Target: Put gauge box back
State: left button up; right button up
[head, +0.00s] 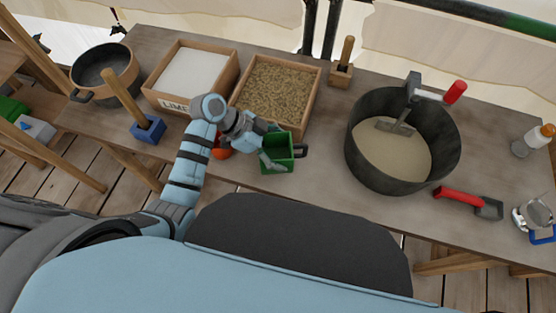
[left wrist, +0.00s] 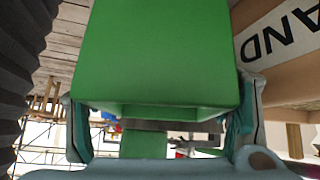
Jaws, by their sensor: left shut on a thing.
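The gauge box is a small green open-topped box (head: 279,167) with a dark handle on its right side. In the head view it is just in front of the sand box, over the near part of the table. My left gripper (head: 268,152) reaches it from the left and is shut on it. In the left wrist view the green box (left wrist: 155,50) fills the upper middle, between the two fingers (left wrist: 160,130). I cannot tell whether its bottom touches the table. My right gripper is not in view.
The wooden sand box (head: 312,99) and the lime box (head: 175,104) stand behind. An orange-red thing (head: 221,153) is partly hidden by my left arm. A dark mixing tub (head: 372,172) stands to the right, near a red-handled scoop (head: 459,195). A blue-based wooden tool (head: 148,130) stands left.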

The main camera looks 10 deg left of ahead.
pick_arm(q)
notch_tip(320, 180, down, 4)
jog(key=shift+f+b, duration=0.2)
jog(key=shift+b, duration=0.45)
jog(key=o, duration=1.2)
jog(key=shift+o, duration=0.2)
jog(key=p+v, duration=0.3)
jog(key=v, duration=0.9)
jog(key=shift+r, duration=0.1)
